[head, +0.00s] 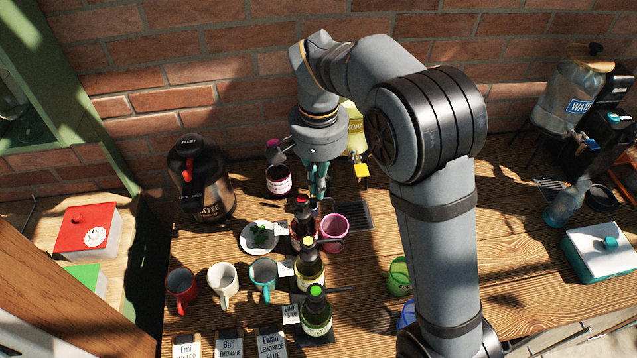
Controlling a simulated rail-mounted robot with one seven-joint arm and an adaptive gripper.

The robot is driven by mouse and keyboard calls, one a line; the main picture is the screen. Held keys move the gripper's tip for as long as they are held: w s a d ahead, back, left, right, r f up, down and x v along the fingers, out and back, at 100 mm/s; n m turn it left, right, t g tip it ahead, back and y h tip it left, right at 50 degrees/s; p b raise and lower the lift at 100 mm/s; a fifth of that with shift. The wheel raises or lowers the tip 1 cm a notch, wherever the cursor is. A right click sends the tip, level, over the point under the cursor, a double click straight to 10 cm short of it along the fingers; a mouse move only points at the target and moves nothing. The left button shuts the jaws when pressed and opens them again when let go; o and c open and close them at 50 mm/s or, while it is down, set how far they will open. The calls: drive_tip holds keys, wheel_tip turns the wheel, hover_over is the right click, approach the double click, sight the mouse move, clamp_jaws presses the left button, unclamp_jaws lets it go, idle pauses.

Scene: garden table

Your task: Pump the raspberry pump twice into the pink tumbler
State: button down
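The pink tumbler (334,234) stands upright on the table, close to the right of a dark red pump bottle (302,236), which looks like the raspberry one; its label is too small to read. The bottle is the rearmost in a row of pump bottles. My gripper (317,194), with teal fingers, points down just behind and above the pump top. I cannot tell whether it touches the pump, or whether its fingers are open or shut. The tumbler's contents cannot be made out.
Two more pump bottles (309,274) stand in front, with red, white and teal mugs (223,282) to their left. A small plate with green leaves (259,237), a coffee flask (201,185) and a dark jar (279,181) are left. A yellow-tapped dispenser (355,138) stands behind. My arm hides part of the table.

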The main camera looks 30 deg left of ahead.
wheel_tip(320, 180, down, 3)
drive_tip(key=shift+r+b, duration=0.2)
drive_tip(key=shift+b, duration=0.85)
idle(0.4)
drive_tip(key=shift+r+p, duration=1.95)
drive_tip(key=shift+r, duration=0.2)
drive_tip(key=shift+r, duration=0.1)
wheel_tip(320, 180, up, 6)
drive_tip(key=p, duration=0.5)
drive_tip(key=shift+f, duration=0.2)
